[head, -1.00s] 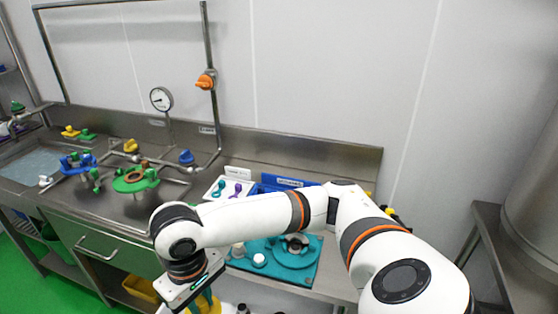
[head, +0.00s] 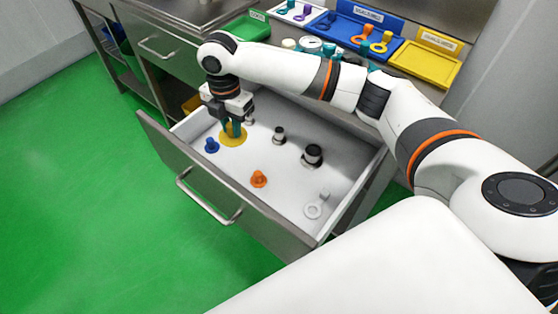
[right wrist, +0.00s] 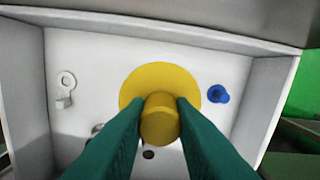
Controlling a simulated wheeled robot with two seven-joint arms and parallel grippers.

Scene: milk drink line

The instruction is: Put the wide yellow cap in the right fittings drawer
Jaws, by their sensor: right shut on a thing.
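The wide yellow cap (head: 232,140) is a flat round disc with a raised knob. It is inside the open drawer (head: 180,187), near its left end, on or just above the white floor; I cannot tell if it touches. My right gripper (head: 234,129) points down into the drawer. In the right wrist view its teal fingers (right wrist: 160,110) are shut on the knob of the yellow cap (right wrist: 150,76), with the disc beyond them. My left gripper is not in view.
The drawer also holds a blue fitting (head: 211,146), an orange fitting (head: 259,179), dark-topped fittings (head: 313,154) and a pale ringed piece (head: 314,210). Blue (head: 350,40) and yellow (head: 424,66) trays sit on the counter behind. Drawer floor around the orange fitting is clear.

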